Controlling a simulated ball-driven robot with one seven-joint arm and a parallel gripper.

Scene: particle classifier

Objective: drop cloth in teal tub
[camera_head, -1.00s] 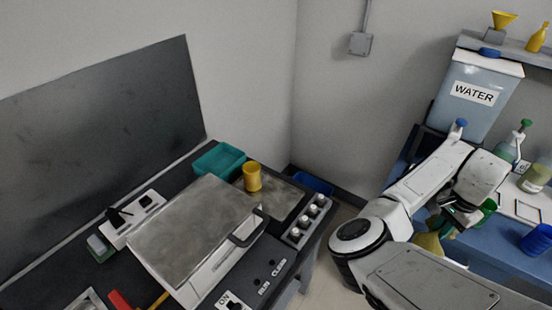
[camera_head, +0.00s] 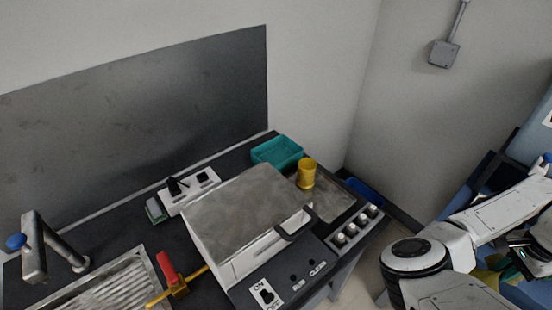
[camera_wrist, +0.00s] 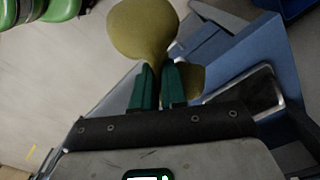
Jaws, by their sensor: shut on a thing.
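The teal tub (camera_head: 287,158) stands at the back of the dark counter in the head view, behind the grey-topped machine and beside a yellow cup. It looks empty, though its floor is only partly visible. My gripper (camera_wrist: 160,78) has green fingers and is shut on the yellow-olive cloth (camera_wrist: 142,32). The cloth bulges out beyond the fingertips, with some showing behind them. In the head view the cloth (camera_head: 486,278) shows as a small yellow patch under my arm at the lower right, far from the tub. The fingers are mostly hidden there.
The yellow cup (camera_head: 306,174) stands close to the tub's right side. The box-shaped machine (camera_head: 245,215) with a handle fills the counter's middle. A faucet (camera_head: 40,245) and ribbed sink are at left. A blue bin (camera_head: 364,190) sits beyond the counter's right end.

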